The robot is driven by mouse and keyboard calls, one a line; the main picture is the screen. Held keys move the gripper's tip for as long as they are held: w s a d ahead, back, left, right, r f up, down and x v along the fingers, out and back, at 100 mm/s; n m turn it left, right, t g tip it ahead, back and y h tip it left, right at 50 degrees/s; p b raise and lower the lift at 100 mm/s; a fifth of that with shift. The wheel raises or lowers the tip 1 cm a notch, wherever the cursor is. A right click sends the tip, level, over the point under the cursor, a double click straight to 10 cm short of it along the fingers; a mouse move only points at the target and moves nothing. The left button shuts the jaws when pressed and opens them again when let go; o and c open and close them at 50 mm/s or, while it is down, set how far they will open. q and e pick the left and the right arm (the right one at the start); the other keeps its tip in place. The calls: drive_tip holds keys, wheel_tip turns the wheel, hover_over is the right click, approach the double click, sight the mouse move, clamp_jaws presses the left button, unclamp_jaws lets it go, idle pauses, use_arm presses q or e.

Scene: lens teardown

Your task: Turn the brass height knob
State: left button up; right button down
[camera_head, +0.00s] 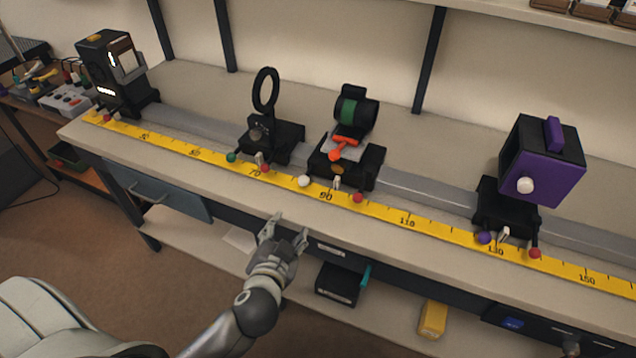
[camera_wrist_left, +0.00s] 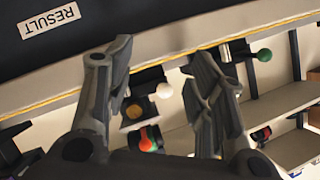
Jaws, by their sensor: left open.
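The brass height knob (camera_head: 337,168) is a small round disc on the front of the middle black carriage (camera_head: 365,172), below an orange lever (camera_head: 345,142) and a black lens with a green band (camera_head: 352,112). My left gripper (camera_head: 288,229) is open and empty, in front of the bench edge, nearer to me than the knob and apart from it. In the left wrist view the picture is upside down; the brass knob (camera_wrist_left: 134,111) shows between the open fingers (camera_wrist_left: 165,60), close to the left finger in the picture. My right gripper is not in view.
A yellow ruler (camera_head: 205,156) runs along the bench front. White (camera_head: 303,181) and red (camera_head: 358,198) balls stick out by the middle carriage. A ring holder (camera_head: 266,90) stands to its left, a purple box (camera_head: 545,165) to its right. A drawer labelled RESULT (camera_wrist_left: 48,20) shows below the bench edge.

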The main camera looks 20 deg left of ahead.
use_arm(q)
wheel_tip(320, 180, up, 4)
drive_tip(key=w+f+t, duration=0.1)
drive_tip(key=t, duration=0.1)
drive_tip(key=m+t+h, duration=0.3)
drive_tip(key=m+h, duration=0.1)
drive_tip(key=m, duration=0.1)
approach(338, 169)
drive_tip(key=w+p, duration=0.1)
drive_tip(key=w, duration=0.2)
drive_tip(key=w+p, duration=0.1)
drive_tip(key=w, duration=0.3)
drive_tip(key=shift+d+r, duration=0.2)
drive_tip(key=shift+w+f+p, duration=0.1)
drive_tip(key=shift+w+p, duration=0.2)
drive_tip(key=shift+w, duration=0.2)
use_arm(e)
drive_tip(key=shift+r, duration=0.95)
use_arm(q)
drive_tip(key=c, duration=1)
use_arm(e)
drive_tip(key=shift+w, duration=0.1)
